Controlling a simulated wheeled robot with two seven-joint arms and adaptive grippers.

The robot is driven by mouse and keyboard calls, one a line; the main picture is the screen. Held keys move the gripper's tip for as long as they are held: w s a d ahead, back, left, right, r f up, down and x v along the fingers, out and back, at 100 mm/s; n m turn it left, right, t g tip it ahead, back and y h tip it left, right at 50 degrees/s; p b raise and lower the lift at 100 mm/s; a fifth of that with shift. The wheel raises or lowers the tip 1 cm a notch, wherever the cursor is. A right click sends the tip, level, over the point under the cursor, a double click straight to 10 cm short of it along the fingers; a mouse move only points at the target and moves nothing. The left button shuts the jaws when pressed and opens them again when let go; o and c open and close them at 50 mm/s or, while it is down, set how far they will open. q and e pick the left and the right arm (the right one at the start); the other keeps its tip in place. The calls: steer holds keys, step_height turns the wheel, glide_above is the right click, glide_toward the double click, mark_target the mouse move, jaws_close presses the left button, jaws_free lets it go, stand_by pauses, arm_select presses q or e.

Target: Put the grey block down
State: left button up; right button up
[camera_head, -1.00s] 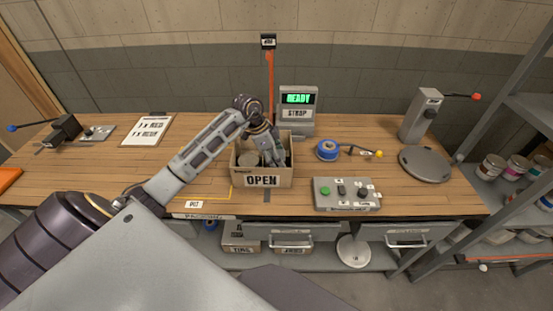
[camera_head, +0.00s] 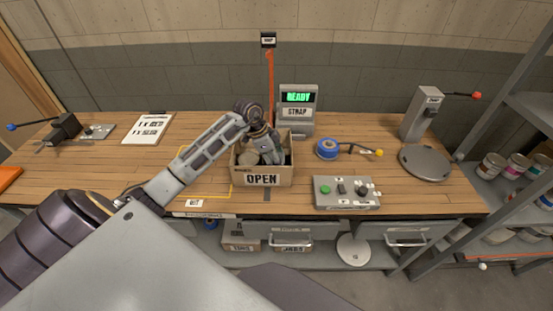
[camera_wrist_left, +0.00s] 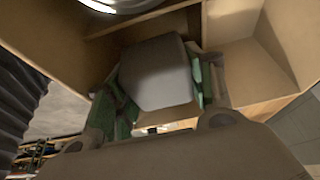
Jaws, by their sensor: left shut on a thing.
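The grey block (camera_wrist_left: 160,75) fills the middle of the left wrist view, between the green-padded fingers of my left gripper (camera_wrist_left: 162,88). The gripper is shut on it. The block is over or inside a compartment of the cardboard box (camera_wrist_left: 235,22); I cannot tell whether it touches the bottom. In the head view my left gripper (camera_head: 272,152) reaches down into that box (camera_head: 241,177), which is marked OPEN, and the block is hidden or too small to make out. My right gripper is not in view.
A round can (camera_head: 249,158) sits in the left part of the box. A grey display unit (camera_head: 298,114) reading READY stands behind it. A blue tape roll (camera_head: 327,149) and a button panel (camera_head: 346,193) lie to the right.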

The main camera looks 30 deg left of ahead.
arm_select(q)
steer(key=shift+f, duration=0.15)
steer(key=o, duration=0.5)
steer(key=shift+a+r, duration=0.1)
steer(key=shift+r, duration=0.75)
steer(key=v, duration=1.1)
steer(key=shift+s+r+b, duration=0.1)
steer(key=shift+r+b, duration=0.15)
steer(key=shift+b, duration=0.15)
